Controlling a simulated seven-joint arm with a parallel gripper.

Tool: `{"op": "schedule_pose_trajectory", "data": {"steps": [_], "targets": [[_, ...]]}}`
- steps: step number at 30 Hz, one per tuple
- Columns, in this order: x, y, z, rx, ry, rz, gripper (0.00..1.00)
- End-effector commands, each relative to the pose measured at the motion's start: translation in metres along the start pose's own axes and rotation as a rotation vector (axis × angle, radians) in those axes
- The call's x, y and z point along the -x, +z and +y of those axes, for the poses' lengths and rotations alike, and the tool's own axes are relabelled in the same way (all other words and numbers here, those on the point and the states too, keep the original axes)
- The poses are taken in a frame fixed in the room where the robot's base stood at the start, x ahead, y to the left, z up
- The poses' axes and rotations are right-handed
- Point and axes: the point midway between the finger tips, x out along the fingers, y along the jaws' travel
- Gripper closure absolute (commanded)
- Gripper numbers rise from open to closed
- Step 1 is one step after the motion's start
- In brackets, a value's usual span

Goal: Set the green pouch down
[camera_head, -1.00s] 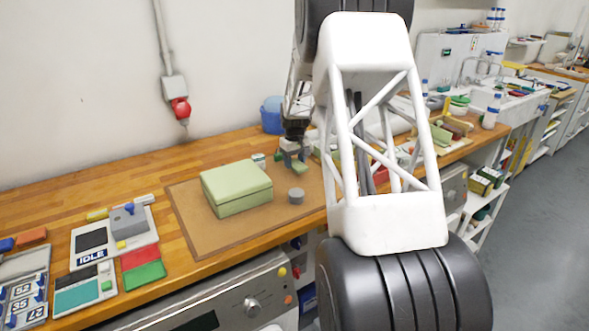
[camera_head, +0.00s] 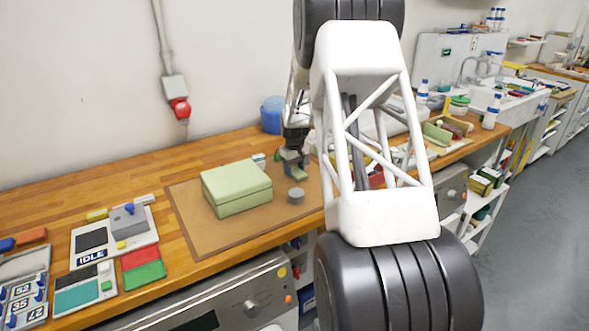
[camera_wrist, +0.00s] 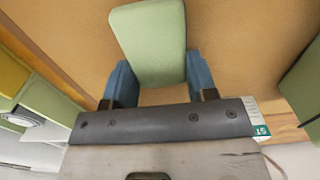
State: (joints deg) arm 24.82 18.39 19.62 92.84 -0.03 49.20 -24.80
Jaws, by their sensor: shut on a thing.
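The green pouch (camera_wrist: 150,42) is a pale green, flat, rounded piece in the wrist view. It sits between the two blue fingers of my gripper (camera_wrist: 160,78), which is shut on it. In the head view my gripper (camera_head: 294,164) points down over the right part of the brown mat (camera_head: 190,228), with the small pouch (camera_head: 299,174) at its fingertips. The pouch is close above the mat or on it; I cannot tell whether it touches.
A light green box (camera_head: 236,187) stands on the mat left of my gripper. A small grey cylinder (camera_head: 296,196) stands just in front of it. A blue container (camera_head: 272,114) is behind. Bare mat lies around the cylinder.

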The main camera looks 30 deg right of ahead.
Motion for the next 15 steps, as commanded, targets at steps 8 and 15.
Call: {"op": "schedule_pose_trajectory", "data": {"steps": [8, 15], "targets": [[-0.0013, -0.0001, 0.0, 0.0, 0.0, 0.0, 0.71], [-0.0023, -0.0002, 0.0001, 0.0, 0.0, 0.001, 0.22]]}}
